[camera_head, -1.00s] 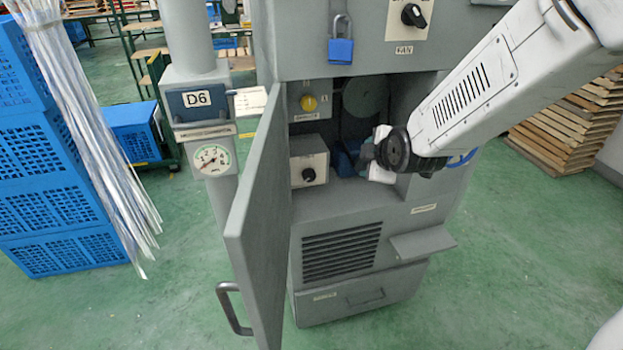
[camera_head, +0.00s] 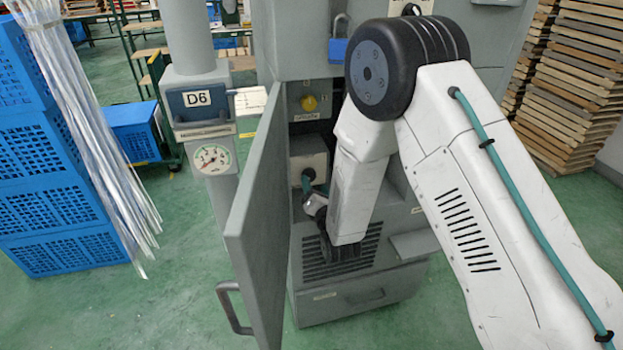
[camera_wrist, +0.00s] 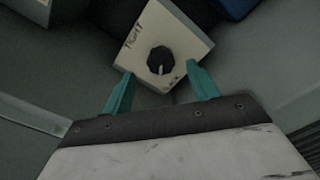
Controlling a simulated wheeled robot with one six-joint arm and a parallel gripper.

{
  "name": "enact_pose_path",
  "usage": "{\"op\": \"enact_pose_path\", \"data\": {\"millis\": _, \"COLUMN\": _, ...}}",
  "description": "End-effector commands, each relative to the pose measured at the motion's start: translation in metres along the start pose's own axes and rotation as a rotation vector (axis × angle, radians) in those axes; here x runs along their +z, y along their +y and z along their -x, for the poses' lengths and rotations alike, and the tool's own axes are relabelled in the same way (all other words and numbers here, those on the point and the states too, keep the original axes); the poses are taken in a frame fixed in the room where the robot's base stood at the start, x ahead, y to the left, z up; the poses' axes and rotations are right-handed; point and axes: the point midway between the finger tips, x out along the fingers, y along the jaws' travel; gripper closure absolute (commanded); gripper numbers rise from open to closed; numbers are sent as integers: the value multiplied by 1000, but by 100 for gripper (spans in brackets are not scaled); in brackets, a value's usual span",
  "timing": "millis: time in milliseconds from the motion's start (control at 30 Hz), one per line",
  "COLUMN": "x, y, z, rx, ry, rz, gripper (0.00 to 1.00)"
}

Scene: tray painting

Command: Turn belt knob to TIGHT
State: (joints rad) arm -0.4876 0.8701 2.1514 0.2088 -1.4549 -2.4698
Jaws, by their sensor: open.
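The belt knob (camera_wrist: 160,61) is a black knob on a pale box (camera_wrist: 183,36) in the wrist view. Its white pointer mark is toward the lower label, which I cannot read clearly; "TIGHT" is printed at the opposite upper left side. My gripper (camera_wrist: 160,86) is open, its two teal fingers on either side of the box's near part, short of the knob. In the head view the box (camera_head: 307,158) shows inside the open cabinet, and my gripper (camera_head: 307,184) is in front of it, hiding the knob.
The cabinet door (camera_head: 255,215) stands open to the left of my arm. A yellow knob (camera_head: 309,103) is above the box. A blue padlock (camera_head: 338,48) hangs at the upper edge. A small shelf (camera_head: 414,244) juts out at the lower right.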

Motion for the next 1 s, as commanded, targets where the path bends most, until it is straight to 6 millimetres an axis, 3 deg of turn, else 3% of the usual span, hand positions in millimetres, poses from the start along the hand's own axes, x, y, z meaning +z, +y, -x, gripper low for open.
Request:
{"op": "enact_pose_path", "data": {"millis": 100, "x": 0, "y": 0, "z": -20, "rx": 0, "ry": -2, "rz": -1, "gripper": 41}}
{"op": "enact_pose_path", "data": {"millis": 300, "x": 1, "y": -1, "z": -42, "rx": -1, "ry": 0, "rz": -2, "gripper": 41}}
{"op": "enact_pose_path", "data": {"millis": 633, "x": 0, "y": 0, "z": -47, "rx": -1, "ry": 1, "rz": -2, "gripper": 41}}
{"op": "enact_pose_path", "data": {"millis": 667, "x": 0, "y": 0, "z": -47, "rx": -1, "ry": 1, "rz": -2, "gripper": 47}}
{"op": "enact_pose_path", "data": {"millis": 800, "x": 0, "y": 0, "z": -47, "rx": -1, "ry": 1, "rz": -2, "gripper": 86}}
{"op": "enact_pose_path", "data": {"millis": 1000, "x": 0, "y": 0, "z": -47, "rx": -1, "ry": 2, "rz": -6, "gripper": 86}}
